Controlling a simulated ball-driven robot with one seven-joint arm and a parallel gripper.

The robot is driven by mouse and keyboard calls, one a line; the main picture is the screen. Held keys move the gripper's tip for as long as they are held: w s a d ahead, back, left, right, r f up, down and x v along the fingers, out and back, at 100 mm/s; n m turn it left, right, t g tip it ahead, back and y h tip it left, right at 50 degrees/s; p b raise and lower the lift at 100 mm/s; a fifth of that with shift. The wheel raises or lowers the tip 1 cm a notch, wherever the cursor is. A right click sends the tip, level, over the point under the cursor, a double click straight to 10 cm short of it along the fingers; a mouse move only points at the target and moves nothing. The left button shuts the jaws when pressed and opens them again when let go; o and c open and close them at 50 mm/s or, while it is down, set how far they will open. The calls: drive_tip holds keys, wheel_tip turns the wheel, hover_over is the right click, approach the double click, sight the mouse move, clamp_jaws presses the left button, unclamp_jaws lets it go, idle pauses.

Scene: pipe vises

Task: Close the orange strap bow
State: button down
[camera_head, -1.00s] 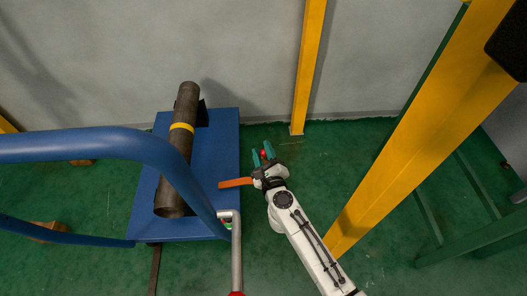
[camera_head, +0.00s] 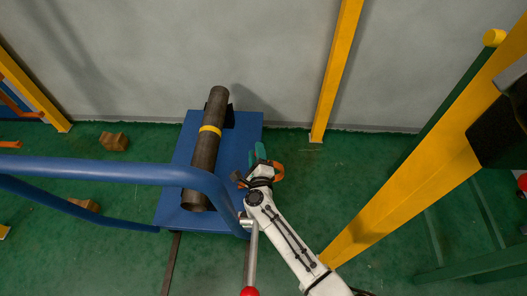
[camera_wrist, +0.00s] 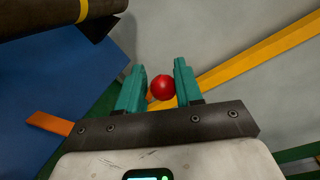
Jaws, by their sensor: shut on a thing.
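The orange strap bow shows as a short curved orange piece (camera_head: 279,170) at the right side of my gripper in the head view. In the wrist view an orange bar (camera_wrist: 50,123) comes out at the left of my gripper's base. My gripper (camera_head: 258,151) is just right of the blue vise base's right edge. In the wrist view its teal fingers (camera_wrist: 160,85) are shut on a red ball knob (camera_wrist: 162,87). How the knob joins the bow is hidden. A dark pipe (camera_head: 208,145) with a yellow band lies on the blue base (camera_head: 190,220).
A blue tube rail (camera_head: 100,170) crosses in front of the base. A grey lever with another red knob (camera_head: 249,291) stands below my gripper. A yellow post (camera_head: 335,75) stands behind, a large yellow beam (camera_head: 400,200) at right. Green floor between them is clear.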

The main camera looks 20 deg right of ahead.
drive_tip(key=shift+w+d+r, duration=0.15)
drive_tip(key=shift+w+r, duration=0.1)
drive_tip(key=shift+r, duration=0.15)
drive_tip(key=c, duration=1)
unclamp_jaws()
drive_tip(key=shift+s+f, duration=0.1)
